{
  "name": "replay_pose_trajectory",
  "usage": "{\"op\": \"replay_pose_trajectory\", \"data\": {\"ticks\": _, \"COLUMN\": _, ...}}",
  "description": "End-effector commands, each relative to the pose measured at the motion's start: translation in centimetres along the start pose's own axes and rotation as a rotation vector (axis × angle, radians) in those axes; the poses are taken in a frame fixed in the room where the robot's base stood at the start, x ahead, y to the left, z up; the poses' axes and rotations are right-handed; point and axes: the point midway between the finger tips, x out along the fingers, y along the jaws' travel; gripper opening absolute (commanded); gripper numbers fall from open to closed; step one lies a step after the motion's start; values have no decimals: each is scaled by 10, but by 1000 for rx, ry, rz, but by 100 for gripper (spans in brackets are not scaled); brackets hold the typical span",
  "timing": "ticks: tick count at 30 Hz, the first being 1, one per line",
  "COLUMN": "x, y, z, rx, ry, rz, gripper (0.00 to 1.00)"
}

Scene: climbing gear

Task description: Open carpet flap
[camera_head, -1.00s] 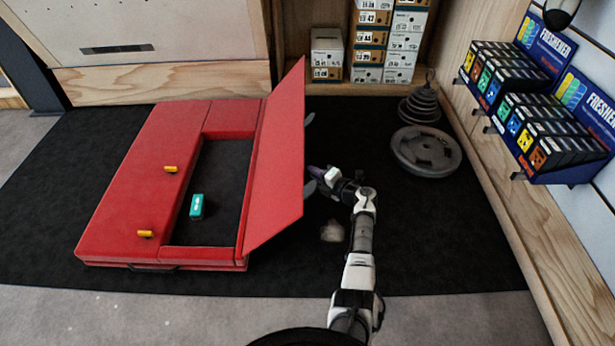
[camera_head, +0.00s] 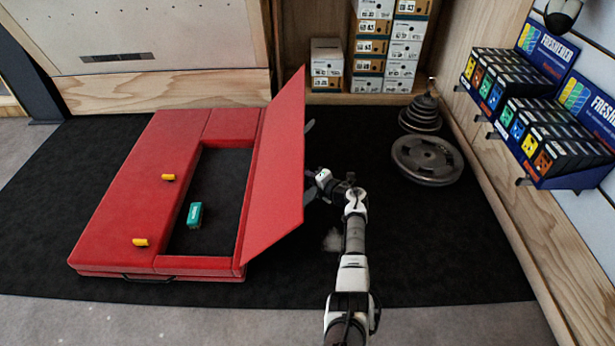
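The red flap (camera_head: 278,165) stands raised, near upright and leaning a little to the right, along the right side of the red crash pad (camera_head: 135,195). The opening beside it shows a dark recess (camera_head: 222,180) with a small teal box (camera_head: 195,214) inside. My gripper (camera_head: 314,186) is on the right side of the flap, close to its right edge. The flap partly hides the fingers, so I cannot tell whether they touch it or how far apart they are.
Two yellow pieces (camera_head: 168,177) lie on the pad's left part. Weight plates (camera_head: 427,158) lie at the right, below a wall rack of freshener boxes (camera_head: 540,110). Shoe boxes (camera_head: 385,45) stand at the back. The black mat (camera_head: 430,240) is clear at front right.

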Motion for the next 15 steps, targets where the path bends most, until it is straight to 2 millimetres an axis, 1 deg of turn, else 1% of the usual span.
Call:
{"op": "replay_pose_trajectory", "data": {"ticks": 4, "x": 0, "y": 0, "z": 0, "rx": 0, "ry": 0, "rz": -1, "gripper": 0}}
{"op": "replay_pose_trajectory", "data": {"ticks": 7, "x": 0, "y": 3, "z": -1, "rx": -4, "ry": 1, "rz": -5, "gripper": 0}}
{"op": "replay_pose_trajectory", "data": {"ticks": 15, "x": 7, "y": 29, "z": -8, "rx": -56, "ry": 2, "rz": -58, "gripper": 0}}
